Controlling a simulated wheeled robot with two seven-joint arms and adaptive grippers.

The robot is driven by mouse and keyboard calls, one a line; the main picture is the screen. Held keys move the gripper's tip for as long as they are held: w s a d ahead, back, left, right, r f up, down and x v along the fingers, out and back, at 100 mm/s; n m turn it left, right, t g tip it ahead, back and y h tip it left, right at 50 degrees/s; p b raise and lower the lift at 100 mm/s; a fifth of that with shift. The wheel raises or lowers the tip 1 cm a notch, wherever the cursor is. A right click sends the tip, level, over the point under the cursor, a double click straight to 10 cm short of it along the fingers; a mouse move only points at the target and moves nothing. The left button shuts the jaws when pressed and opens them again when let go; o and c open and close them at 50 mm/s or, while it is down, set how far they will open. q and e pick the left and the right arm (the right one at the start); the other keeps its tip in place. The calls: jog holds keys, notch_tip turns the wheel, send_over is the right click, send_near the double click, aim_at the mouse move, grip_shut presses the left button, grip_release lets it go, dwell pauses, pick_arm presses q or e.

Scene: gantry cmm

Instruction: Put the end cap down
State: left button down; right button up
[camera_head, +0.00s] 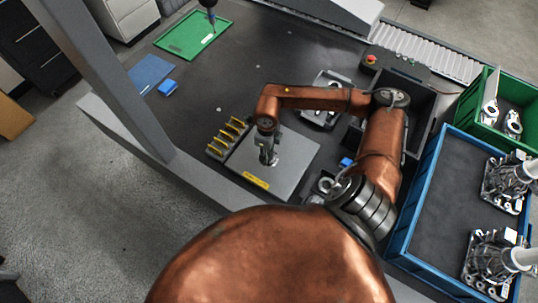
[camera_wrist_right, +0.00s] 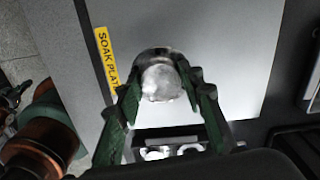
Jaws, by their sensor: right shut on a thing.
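My right gripper (camera_head: 267,157) points down over the grey soak plate (camera_head: 295,150). In the right wrist view its green fingers (camera_wrist_right: 165,95) are shut on the end cap (camera_wrist_right: 161,82), a round, shiny silver part. The plate (camera_wrist_right: 220,45), with its yellow label (camera_wrist_right: 108,58), lies behind the cap. I cannot tell whether the cap touches the plate or hangs just above it. In the head view the gripper mostly hides the cap. My left gripper does not show.
A rack with yellow strips (camera_head: 216,150) stands at the plate's left edge. Blue (camera_head: 398,248) and green (camera_head: 474,112) bins with metal parts are at the right. The dark table (camera_head: 235,80) behind the plate is largely clear.

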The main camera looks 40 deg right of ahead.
aim_at(269, 155)
jog(key=shift+w+d+f, duration=0.25)
jog(key=shift+d+f, duration=0.15)
jog(key=shift+f, duration=0.2)
jog(key=shift+w+d+f, duration=0.25)
jog(key=shift+d+f, duration=0.15)
jog(key=shift+f, duration=0.15)
jog(key=shift+d+f, duration=0.1)
jog(key=shift+f, duration=1.5)
jog(key=shift+f, duration=0.15)
jog(key=o, duration=1.3)
notch_tip(269, 155, up, 12)
jog(key=shift+r, duration=0.2)
